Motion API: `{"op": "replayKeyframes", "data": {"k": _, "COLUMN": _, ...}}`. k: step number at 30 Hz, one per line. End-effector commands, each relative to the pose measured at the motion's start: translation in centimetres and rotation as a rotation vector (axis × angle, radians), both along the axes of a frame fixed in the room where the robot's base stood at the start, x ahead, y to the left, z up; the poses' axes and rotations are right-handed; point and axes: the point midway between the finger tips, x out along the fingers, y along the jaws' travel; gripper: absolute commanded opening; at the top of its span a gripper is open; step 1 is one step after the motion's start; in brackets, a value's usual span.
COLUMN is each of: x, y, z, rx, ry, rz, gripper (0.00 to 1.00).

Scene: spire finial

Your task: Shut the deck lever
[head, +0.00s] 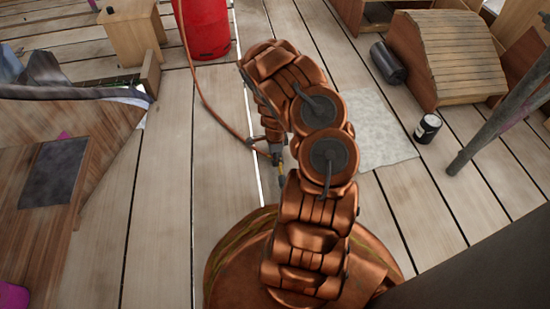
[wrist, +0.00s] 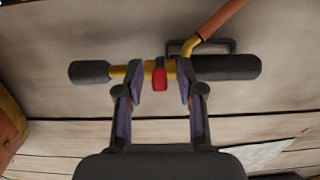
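In the wrist view, a yellow bar with dark grips (wrist: 90,72) at both ends lies across the picture. A small red tab (wrist: 160,79) hangs at its middle and looks like the lever, though I cannot be sure. My gripper (wrist: 160,85) is open, its two purple fingers standing on either side of the red tab with a gap each side. The fingertips reach the yellow bar; I cannot tell whether they touch it. In the head view, my gripper (head: 278,156) is small beside my copper arm, and the tab cannot be made out.
An orange hose (head: 196,75) runs from a red tank (head: 206,28) to the bar. A wooden bench (head: 50,185) stands left, a slatted ramp (head: 460,60) right. A dark roll (head: 388,63), a can (head: 428,128) and a slanting post (head: 495,125) are right.

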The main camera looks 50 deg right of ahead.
Motion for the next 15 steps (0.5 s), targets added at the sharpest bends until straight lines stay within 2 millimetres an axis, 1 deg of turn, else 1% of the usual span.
{"op": "replayKeyframes", "data": {"k": 3, "x": 0.01, "y": 0.01, "z": 0.06, "rx": 0.0, "ry": 0.0, "rz": 0.0, "gripper": 0.36}}
{"op": "replayKeyframes", "data": {"k": 13, "x": 0.02, "y": 0.02, "z": 0.06, "rx": 0.0, "ry": 0.0, "rz": 0.001, "gripper": 0.02}}
{"op": "replayKeyframes", "data": {"k": 14, "x": 0.02, "y": 0.02, "z": 0.06, "rx": 0.0, "ry": 0.0, "rz": 0.001, "gripper": 0.0}}
{"op": "replayKeyframes", "data": {"k": 15, "x": 0.01, "y": 0.03, "z": 0.05, "rx": 0.0, "ry": 0.0, "rz": 0.001, "gripper": 0.0}}
